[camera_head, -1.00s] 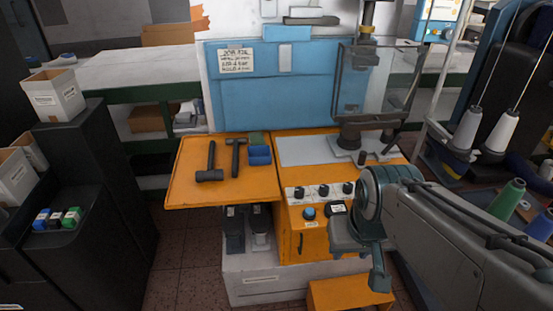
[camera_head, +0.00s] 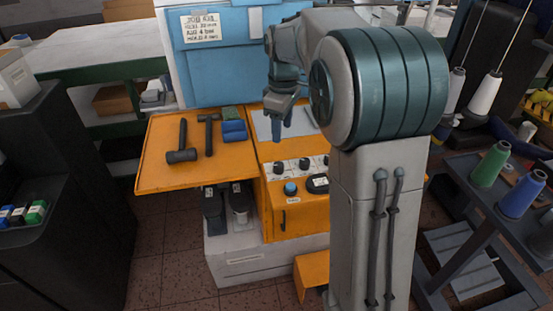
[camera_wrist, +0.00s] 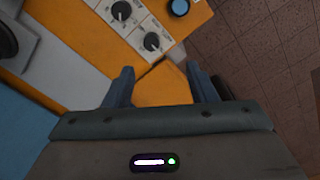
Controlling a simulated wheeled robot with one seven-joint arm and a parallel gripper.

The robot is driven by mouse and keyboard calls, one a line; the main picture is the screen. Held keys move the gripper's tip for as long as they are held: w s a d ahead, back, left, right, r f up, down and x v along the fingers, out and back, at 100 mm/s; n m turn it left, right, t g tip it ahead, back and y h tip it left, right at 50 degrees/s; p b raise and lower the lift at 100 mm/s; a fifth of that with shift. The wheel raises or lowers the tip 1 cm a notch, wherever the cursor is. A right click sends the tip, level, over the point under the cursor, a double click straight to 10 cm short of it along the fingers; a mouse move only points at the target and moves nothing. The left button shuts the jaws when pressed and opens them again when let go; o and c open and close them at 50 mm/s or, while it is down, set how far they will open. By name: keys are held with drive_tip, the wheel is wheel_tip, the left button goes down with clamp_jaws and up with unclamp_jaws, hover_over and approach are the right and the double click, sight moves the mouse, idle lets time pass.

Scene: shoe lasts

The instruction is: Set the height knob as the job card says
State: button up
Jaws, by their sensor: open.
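A row of black knobs on white plates runs along the front panel of the orange machine; I see the left knob (camera_head: 278,168) and the middle knob (camera_head: 304,164) in the head view. Two knobs also show near the top of the wrist view, one nearer my fingers (camera_wrist: 152,41) and one farther off (camera_wrist: 122,10). Their labels are too small to read, so I cannot tell which is the height knob. The job card (camera_head: 200,25) is on the blue back panel; its handwriting is not surely legible. My gripper (camera_wrist: 160,82) is open and empty, above the panel, apart from the knobs.
Two hammers lie on the orange side shelf (camera_head: 160,165), beside blue and green blocks (camera_head: 233,130). My arm hides the machine's right part. A thread-cone rack (camera_head: 490,200) stands right.

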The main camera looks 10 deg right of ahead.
sight(279, 165)
drive_tip(key=shift+n, duration=0.7)
drive_tip(key=w+f, duration=0.1)
drive_tip(key=f, duration=0.9)
drive_tip(key=w+f, duration=0.1)
drive_tip(key=f, duration=0.4)
drive_tip(key=shift+w, duration=0.35)
drive_tip(key=c, duration=1)
